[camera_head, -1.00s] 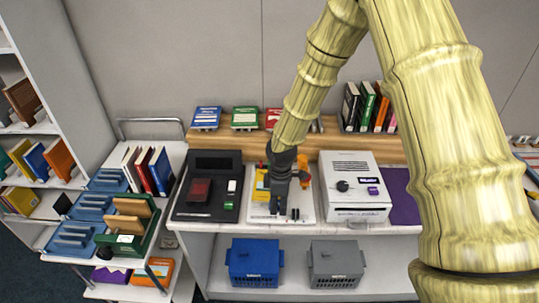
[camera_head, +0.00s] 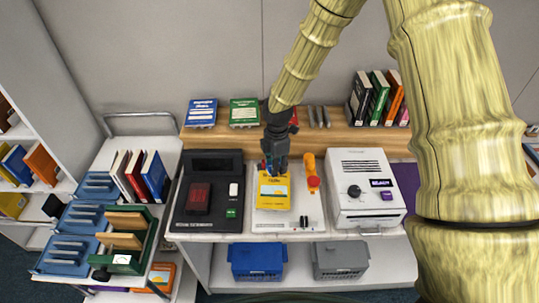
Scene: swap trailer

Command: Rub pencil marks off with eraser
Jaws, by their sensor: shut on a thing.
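A yellow book (camera_head: 274,192) with a small picture on its cover lies on a white board-like unit (camera_head: 264,224) in the middle of the counter. My gripper (camera_head: 275,170) points down at the book's far edge. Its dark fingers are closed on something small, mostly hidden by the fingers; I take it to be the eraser. I cannot tell whether it touches the book. Pencil marks are too small to make out.
A black device (camera_head: 207,190) stands close on the left and a white box with a knob (camera_head: 366,190) close on the right. An orange-red handle (camera_head: 312,172) rises beside the book. Behind is a wooden ledge (camera_head: 340,137) with books. A loaded trolley (camera_head: 165,165) stands left.

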